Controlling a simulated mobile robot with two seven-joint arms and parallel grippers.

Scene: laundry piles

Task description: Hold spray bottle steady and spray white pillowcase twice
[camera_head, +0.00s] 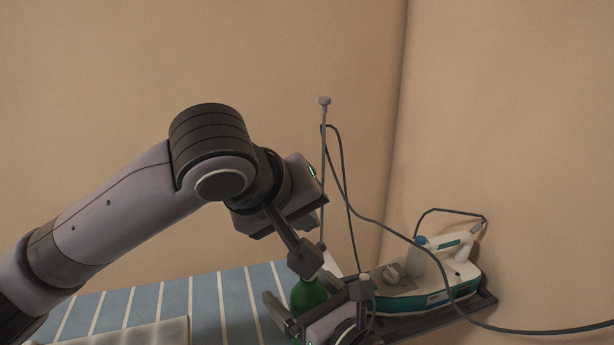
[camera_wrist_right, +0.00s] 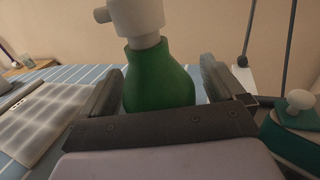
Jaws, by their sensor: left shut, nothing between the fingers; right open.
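The spray bottle (camera_head: 308,296) has a green body and stands upright on the striped ironing board. In the right wrist view its green body (camera_wrist_right: 160,82) and white spray head (camera_wrist_right: 137,17) show clearly. My right gripper (camera_head: 318,302) is open, with one finger on each side of the bottle's body (camera_wrist_right: 160,70). My left gripper (camera_head: 307,262) is shut and empty, pointing down at the top of the bottle. It hides most of the spray head; contact cannot be told. A pale folded cloth, apparently the white pillowcase (camera_head: 130,335), lies at the lower left, also in the right wrist view (camera_wrist_right: 45,120).
The blue-and-white striped ironing board (camera_head: 205,302) lies below. A white-and-teal iron (camera_head: 455,268) rests on a dark tray at the right. Its grey cord (camera_head: 400,237) hangs across, and a thin upright rod (camera_head: 323,150) stands behind the bottle. Walls close off the back and right.

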